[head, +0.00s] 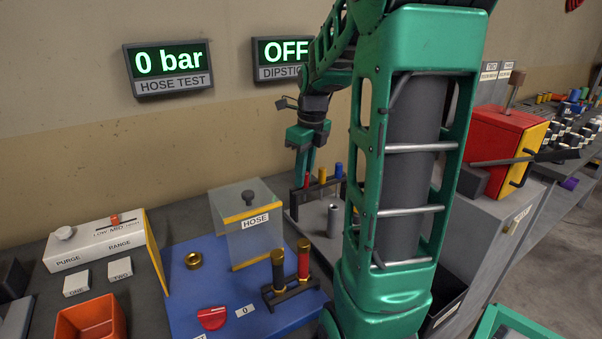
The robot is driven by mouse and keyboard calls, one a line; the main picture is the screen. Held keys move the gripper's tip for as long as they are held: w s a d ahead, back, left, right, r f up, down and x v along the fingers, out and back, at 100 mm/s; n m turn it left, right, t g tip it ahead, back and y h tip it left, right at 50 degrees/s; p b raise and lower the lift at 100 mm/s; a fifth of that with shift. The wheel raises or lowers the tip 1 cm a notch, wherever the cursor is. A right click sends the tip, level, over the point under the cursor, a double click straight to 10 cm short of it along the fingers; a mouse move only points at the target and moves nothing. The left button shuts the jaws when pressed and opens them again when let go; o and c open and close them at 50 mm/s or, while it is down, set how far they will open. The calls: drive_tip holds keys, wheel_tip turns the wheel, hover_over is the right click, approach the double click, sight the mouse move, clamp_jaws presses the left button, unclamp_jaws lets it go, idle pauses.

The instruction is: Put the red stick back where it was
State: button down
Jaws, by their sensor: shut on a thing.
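My gripper (304,166) points down behind the left end of my arm's big green link, at a dark rack (297,206) on the grey bench. It is shut on the red stick (307,181), of which only a small red part shows between and below the fingers. The red stick is upright at the rack's left end, left of a yellow-topped stick (322,174) and a blue-topped stick (339,170). I cannot tell how deep its lower end sits in the rack. A dipstick display (283,58) on the wall reads OFF.
A grey metal cylinder (333,220) stands in front of the rack. A clear box marked HOSE (252,239) stands to the left, on a blue board (205,292) with a black and a red gold-capped handle. My arm hides the bench to the right of the rack.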

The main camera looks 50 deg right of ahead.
drive_tip(key=shift+f, duration=0.1)
drive_tip(key=c, duration=1.7)
unclamp_jaws()
drive_tip(key=shift+o, duration=0.2)
wheel_tip(320, 180, up, 13)
drive_tip(key=s, duration=0.1)
drive_tip(key=s+a+f+n, duration=0.6)
drive_tip(key=s+f+n, duration=0.2)
drive_tip(key=n, duration=0.6)
drive_tip(key=s+a+f+n+g, duration=0.1)
drive_tip(key=s+a+f+n, duration=0.5)
drive_tip(key=n, duration=0.8)
drive_tip(key=s+f, duration=0.2)
drive_tip(key=s, duration=0.2)
drive_tip(key=shift+s+f, duration=0.15)
drive_tip(key=shift+s, duration=0.25)
